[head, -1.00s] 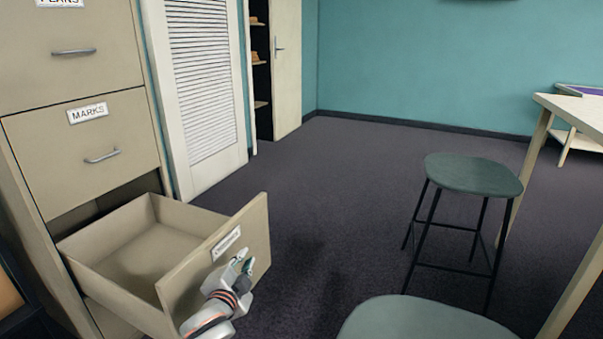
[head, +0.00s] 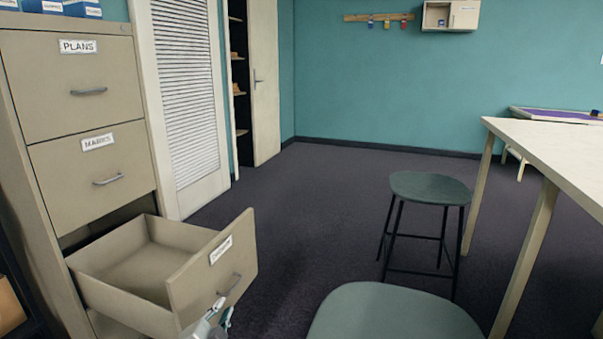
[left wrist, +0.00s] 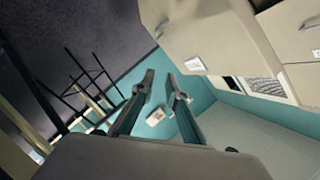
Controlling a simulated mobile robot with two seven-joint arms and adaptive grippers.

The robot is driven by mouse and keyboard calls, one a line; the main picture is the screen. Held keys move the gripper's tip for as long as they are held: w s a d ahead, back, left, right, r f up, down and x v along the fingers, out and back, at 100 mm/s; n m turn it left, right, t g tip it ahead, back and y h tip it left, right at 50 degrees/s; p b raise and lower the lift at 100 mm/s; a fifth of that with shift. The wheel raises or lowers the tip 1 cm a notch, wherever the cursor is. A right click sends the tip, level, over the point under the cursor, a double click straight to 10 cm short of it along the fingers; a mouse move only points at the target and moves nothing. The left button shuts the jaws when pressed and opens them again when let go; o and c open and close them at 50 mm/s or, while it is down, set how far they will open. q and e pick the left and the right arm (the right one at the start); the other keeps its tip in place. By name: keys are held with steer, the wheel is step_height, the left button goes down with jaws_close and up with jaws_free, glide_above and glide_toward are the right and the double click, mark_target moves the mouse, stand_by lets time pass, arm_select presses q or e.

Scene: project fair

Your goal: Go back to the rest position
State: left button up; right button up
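My left gripper (head: 218,322) is at the bottom edge of the head view, just below the handle (head: 230,285) of the pulled-out drawer (head: 212,265), and only partly in frame. In the left wrist view its two fingers (left wrist: 160,82) stand apart with nothing between them. The drawer front (left wrist: 205,38) shows there at upper right, apart from the fingers. The drawer is the third down in a beige filing cabinet (head: 88,90), and its visible inside is empty. My right gripper is not in view.
Two stools, one near (head: 395,315) and one farther (head: 430,188), stand to the right. A pale table (head: 560,155) is at the right edge. Dark carpet (head: 300,220) is clear between cabinet and stools. A tall cupboard door (head: 265,85) stands open at the back.

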arm_select(q)
steer(key=s+r+n+g+h+p, duration=0.1)
steer(key=s+p, duration=0.9)
steer(key=s, duration=1.6)
steer(key=s+r+n+g+h+p, duration=0.1)
steer(key=s+r+n+g+p, duration=0.2)
steer(key=s+p, duration=0.8)
steer(key=s+n, duration=0.2)
steer(key=s, duration=1.2)
steer(key=shift+s+n+g, duration=0.3)
steer(key=shift+s+n, duration=0.05)
steer(key=shift+n, duration=0.05)
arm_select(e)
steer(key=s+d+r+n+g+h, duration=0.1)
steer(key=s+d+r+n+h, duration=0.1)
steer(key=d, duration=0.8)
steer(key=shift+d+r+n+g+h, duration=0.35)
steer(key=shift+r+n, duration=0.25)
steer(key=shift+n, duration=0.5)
arm_select(q)
steer(key=shift+a, duration=0.15)
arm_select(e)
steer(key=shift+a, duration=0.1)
